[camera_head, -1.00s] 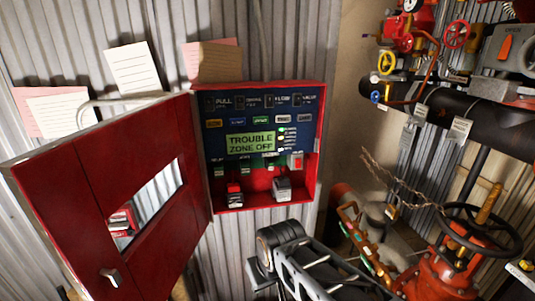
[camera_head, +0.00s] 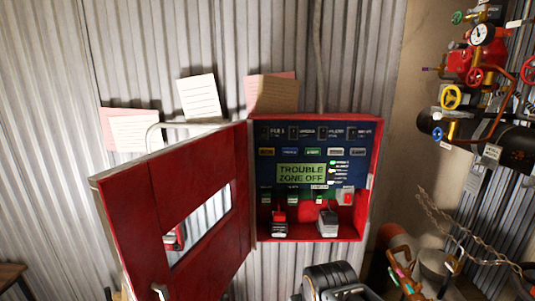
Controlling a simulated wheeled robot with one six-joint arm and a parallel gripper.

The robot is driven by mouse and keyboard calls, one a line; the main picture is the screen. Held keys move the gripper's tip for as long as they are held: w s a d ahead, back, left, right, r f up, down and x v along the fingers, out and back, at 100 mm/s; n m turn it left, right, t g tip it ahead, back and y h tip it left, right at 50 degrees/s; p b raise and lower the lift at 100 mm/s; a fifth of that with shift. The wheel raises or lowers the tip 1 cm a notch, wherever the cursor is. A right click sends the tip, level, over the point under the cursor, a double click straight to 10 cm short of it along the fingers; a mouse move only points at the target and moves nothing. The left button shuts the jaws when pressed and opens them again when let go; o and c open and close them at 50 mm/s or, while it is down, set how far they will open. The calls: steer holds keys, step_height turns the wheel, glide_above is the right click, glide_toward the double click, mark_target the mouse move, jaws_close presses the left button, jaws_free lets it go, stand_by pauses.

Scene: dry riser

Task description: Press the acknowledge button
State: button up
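The open red alarm cabinet (camera_head: 376,150) on the corrugated wall holds a dark blue panel. Part of my arm shows at the bottom, below the cabinet. My gripper's fingertips are not seen.
The red cabinet door (camera_head: 205,190), with a window, stands swung open to the left. Lower in the cabinet are a red-topped device (camera_head: 279,222), a grey one (camera_head: 327,222) and a red switch (camera_head: 348,198).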

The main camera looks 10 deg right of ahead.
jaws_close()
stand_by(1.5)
